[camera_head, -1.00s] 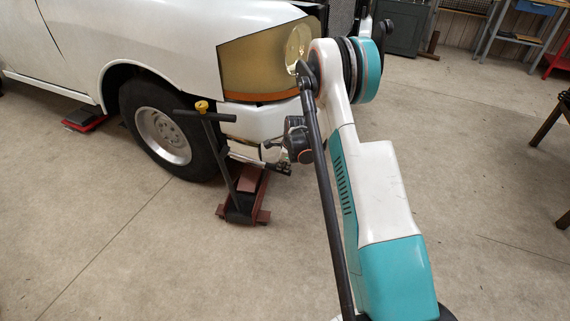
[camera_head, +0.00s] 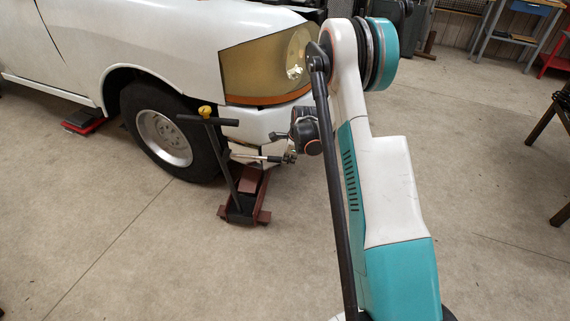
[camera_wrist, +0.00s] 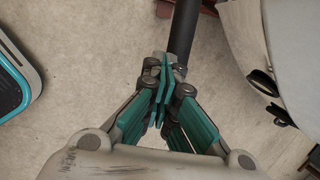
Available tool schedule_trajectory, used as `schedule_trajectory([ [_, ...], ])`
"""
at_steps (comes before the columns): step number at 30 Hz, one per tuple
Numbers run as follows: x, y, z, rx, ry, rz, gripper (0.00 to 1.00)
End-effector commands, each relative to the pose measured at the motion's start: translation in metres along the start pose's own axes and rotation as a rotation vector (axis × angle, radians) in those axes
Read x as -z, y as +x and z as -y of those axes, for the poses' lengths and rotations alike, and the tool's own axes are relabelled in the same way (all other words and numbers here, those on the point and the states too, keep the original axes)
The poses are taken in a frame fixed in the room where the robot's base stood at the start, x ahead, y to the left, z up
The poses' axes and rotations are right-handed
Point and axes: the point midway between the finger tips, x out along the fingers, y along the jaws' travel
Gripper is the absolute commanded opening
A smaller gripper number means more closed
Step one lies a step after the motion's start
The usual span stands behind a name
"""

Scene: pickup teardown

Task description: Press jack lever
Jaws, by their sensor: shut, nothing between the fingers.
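The jack (camera_head: 246,203) is a low red-brown floor jack beside the front wheel, under the truck's front corner. Its dark lever (camera_head: 221,157) stands up, leaning left, with a crossbar and a yellow knob on top.
The white truck (camera_head: 165,35) fills the upper left, its front wheel (camera_head: 165,138) close behind the lever. A red stand (camera_head: 85,121) is farther back left. A workbench (camera_head: 520,38) is at the back right. The floor in front is open.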

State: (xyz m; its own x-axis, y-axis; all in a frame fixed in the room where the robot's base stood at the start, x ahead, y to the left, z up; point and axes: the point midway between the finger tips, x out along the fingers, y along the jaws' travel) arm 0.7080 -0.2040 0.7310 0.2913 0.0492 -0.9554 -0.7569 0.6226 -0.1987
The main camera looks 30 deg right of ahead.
Motion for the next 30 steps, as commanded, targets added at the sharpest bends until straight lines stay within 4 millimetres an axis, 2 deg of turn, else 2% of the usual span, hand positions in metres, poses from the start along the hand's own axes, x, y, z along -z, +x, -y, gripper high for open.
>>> schedule_trajectory([
  [1, 0.002, -0.015, 0.002, 0.002, 0.002, -0.002, 0.00],
  [3, 0.003, -0.029, 0.002, 0.002, 0.003, -0.001, 0.00],
  [10, 0.004, -0.060, 0.002, 0.003, 0.003, 0.000, 0.00],
  [15, 0.004, -0.067, 0.002, 0.003, 0.002, 0.000, 0.00],
  [30, 0.005, -0.068, 0.002, 0.002, 0.003, -0.003, 0.00],
])
